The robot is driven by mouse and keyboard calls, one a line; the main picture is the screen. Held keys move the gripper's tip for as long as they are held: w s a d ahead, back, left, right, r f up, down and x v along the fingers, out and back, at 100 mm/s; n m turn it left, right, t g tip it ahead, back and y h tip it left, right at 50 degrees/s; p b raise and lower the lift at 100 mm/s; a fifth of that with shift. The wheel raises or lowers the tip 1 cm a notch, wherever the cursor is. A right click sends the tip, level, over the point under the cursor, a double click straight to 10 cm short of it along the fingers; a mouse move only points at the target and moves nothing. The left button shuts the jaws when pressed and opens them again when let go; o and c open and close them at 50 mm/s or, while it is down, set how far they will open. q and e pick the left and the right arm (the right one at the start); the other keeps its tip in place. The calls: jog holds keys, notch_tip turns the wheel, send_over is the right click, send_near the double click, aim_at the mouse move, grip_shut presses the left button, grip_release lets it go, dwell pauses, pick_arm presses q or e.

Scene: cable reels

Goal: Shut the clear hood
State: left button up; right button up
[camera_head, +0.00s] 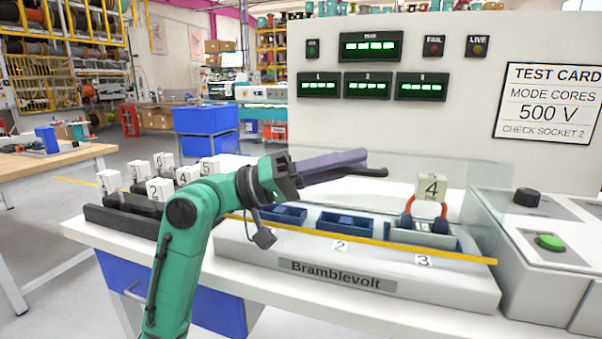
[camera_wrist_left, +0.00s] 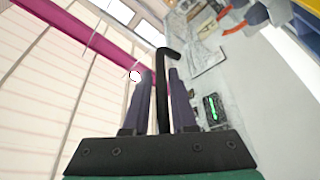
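The clear hood (camera_head: 400,170) is a see-through cover over the grey tester base marked Bramblevolt (camera_head: 240,247). A yellow strip (camera_head: 465,257) runs along the front of the tester; I cannot tell whether it belongs to the hood or how far the hood stands open. My left gripper (camera_head: 350,160) reaches in from the left, in front of the clear panel. Its purple fingers are closed around a black rod with a bent tip (camera_head: 374,173); the rod also shows between the fingers in the left wrist view (camera_wrist_left: 162,90). Contact with the hood cannot be made out. My right gripper is not in view.
Blue sockets (camera_head: 345,222) sit in the base, one holding the number 4 block (camera_head: 432,187) with an orange loop. Several numbered white blocks (camera_head: 160,190) stand on a dark rack at left. A green button (camera_head: 550,242) and black knob (camera_head: 527,197) are at right.

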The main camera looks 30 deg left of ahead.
pick_arm(q)
jog(key=shift+s+a+f, duration=0.1)
jog(key=shift+a+f, duration=0.05)
jog(key=shift+a, duration=0.15)
jog(key=b+v, duration=0.3)
jog(key=v, duration=1.1)
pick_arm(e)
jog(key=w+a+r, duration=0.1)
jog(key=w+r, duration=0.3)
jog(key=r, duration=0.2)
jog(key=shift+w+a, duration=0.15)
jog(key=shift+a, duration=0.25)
pick_arm(q)
jog(key=shift+d, duration=0.15)
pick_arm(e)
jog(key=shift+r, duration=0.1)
